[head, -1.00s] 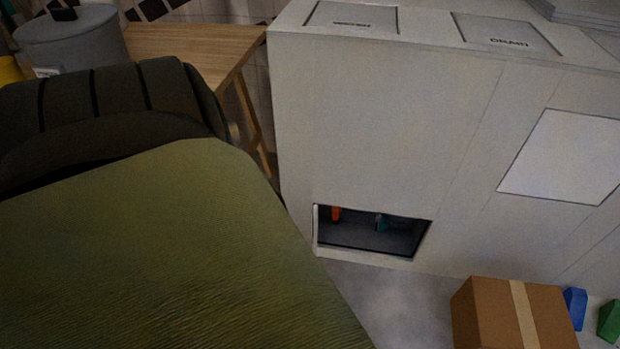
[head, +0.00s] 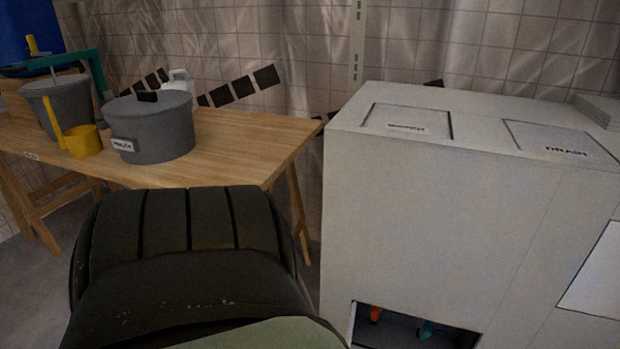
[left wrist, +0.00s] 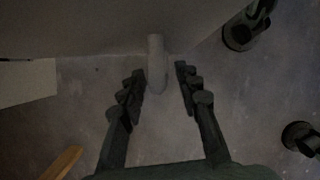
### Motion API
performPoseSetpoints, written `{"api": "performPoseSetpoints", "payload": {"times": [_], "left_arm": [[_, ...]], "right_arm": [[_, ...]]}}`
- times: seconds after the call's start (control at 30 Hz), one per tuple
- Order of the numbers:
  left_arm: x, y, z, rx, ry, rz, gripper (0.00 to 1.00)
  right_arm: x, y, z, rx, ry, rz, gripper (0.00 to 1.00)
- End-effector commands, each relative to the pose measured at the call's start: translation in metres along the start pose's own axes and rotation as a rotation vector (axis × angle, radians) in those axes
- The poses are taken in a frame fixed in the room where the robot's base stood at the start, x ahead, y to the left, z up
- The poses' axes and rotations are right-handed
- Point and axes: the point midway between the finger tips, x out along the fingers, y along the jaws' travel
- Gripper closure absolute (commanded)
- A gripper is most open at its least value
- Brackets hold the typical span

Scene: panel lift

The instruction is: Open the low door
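A large pale cabinet (head: 425,215) stands at the right of the head view. Low on its front is a dark rectangular opening (head: 395,332), cut off by the frame's bottom edge, with small orange and teal parts inside. A whitish panel (head: 600,275) sits on the cabinet at the right edge. I cannot tell which part is the low door. My left gripper (left wrist: 158,78) is open in the left wrist view. A pale rounded post (left wrist: 157,62) shows between and beyond its fingertips; I cannot tell whether they touch. My right gripper is not in view.
A wooden table (head: 250,145) at the left holds a lidded grey pot (head: 152,130), a yellow mug (head: 82,141) and other vessels. Two lettered panels, one marked DRAIN (head: 560,143), are on the cabinet top. My own dark arm or body part fills the lower middle.

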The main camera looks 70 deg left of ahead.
Motion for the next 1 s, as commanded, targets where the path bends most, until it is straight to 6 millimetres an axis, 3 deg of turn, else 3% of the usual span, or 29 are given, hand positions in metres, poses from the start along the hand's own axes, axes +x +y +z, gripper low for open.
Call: {"api": "performPoseSetpoints", "payload": {"times": [0.2,0.33,0.73,1.0], "left_arm": [[-0.001,0.0,0.0,0.0,-0.001,0.0,0.67],[-0.012,0.001,-0.001,0.001,0.0,0.0,0.67],[-0.093,0.0,-0.001,0.002,0.002,0.0,0.67],[-0.119,0.0,0.0,0.0,0.0,-0.001,0.67]], "right_arm": [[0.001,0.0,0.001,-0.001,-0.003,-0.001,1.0],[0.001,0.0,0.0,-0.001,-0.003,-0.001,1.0],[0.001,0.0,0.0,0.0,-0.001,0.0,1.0],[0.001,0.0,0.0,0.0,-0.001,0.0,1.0]]}}
